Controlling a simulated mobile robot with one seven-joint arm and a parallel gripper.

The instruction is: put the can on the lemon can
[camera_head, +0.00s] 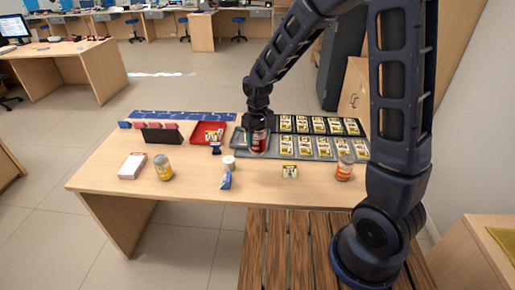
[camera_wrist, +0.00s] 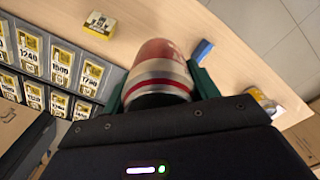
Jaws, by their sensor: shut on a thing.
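My gripper (camera_head: 258,132) is shut on a red can with pale bands and holds it upright above the counter, near the left end of the dark trays. The held can (camera_head: 259,145) also shows between the green fingers in the wrist view (camera_wrist: 160,68). A yellow can (camera_head: 164,169), which looks like the lemon can, stands upright on the counter to the left of my gripper and nearer the front edge. Its label is too small to read. A yellowish round thing at the right of the wrist view (camera_wrist: 265,104) may be the same can.
An orange-labelled jar (camera_head: 344,168) stands at right. A red tray (camera_head: 197,134), black stand (camera_head: 162,136) and pale box (camera_head: 132,166) are at left.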

